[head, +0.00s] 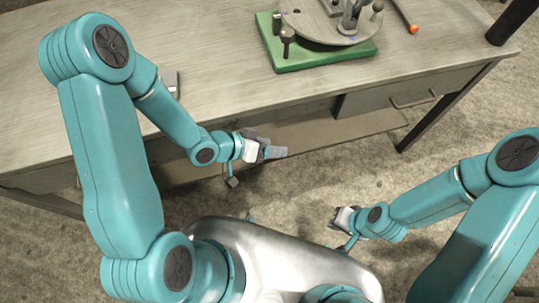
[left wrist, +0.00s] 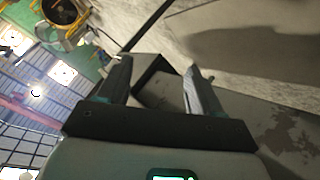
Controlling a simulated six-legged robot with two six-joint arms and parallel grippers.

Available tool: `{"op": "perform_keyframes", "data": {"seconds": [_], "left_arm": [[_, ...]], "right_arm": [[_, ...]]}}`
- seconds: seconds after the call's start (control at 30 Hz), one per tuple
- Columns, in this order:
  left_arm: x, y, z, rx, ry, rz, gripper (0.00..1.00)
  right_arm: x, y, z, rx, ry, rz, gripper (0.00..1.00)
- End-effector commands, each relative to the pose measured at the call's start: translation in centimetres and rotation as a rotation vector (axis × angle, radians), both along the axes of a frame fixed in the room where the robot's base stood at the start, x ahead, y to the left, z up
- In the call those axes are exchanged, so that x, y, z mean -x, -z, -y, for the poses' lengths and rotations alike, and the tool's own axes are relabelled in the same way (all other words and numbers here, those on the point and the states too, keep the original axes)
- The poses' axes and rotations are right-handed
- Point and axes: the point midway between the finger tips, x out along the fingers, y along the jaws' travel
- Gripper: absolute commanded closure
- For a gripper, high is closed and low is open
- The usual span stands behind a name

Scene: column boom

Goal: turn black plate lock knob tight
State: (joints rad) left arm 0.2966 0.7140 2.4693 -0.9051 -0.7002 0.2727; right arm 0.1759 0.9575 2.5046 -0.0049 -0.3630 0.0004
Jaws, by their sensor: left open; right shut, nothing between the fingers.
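A round grey plate (head: 325,28) lies on that base, cut off by the top edge of the head view. My left gripper (head: 272,152) is in front of the bench's front edge, well short of the knob, and is open and empty. Its two fingers also show spread apart in the left wrist view (left wrist: 160,85). My right gripper (head: 338,216) is shut and empty, low over the floor near my body. Neither gripper touches the knob.
The bench top (head: 220,50) is mostly bare left of the green base. A small metal piece (head: 174,84) lies behind my left arm. An orange-tipped rod (head: 405,17) lies right of the plate. A drawer handle (head: 415,100) sticks out below the bench edge.

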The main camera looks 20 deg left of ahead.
Motion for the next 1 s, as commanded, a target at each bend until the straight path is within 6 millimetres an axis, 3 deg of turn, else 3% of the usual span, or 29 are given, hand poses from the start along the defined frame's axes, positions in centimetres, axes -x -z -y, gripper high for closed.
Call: {"op": "perform_keyframes", "data": {"seconds": [0.1, 0.27, 0.87, 0.93, 1.0], "left_arm": [[0.7, 1.7, 0.3, -0.015, -0.022, -0.058, 0.35], [1.2, 2.7, 0.4, -0.028, -0.04, -0.098, 0.35], [1.2, 2.8, 0.5, -0.03, -0.041, -0.104, 0.35], [1.9, 3.3, 1.5, -0.025, -0.015, -0.121, 0.35], [3.4, 5.3, 2.4, -0.034, -0.042, -0.216, 0.35]], "right_arm": [[0.0, 0.4, 0.0, 0.0, 0.0, 0.0, 1.0], [0.0, 0.5, 0.0, 0.0, 0.0, 0.0, 1.0], [0.0, 0.5, 0.0, 0.0, 0.0, 0.0, 1.0], [0.0, 0.5, 0.0, 0.0, 0.0, 0.0, 1.0], [0.0, 0.5, 0.0, 0.0, 0.0, 0.0, 1.0]]}}
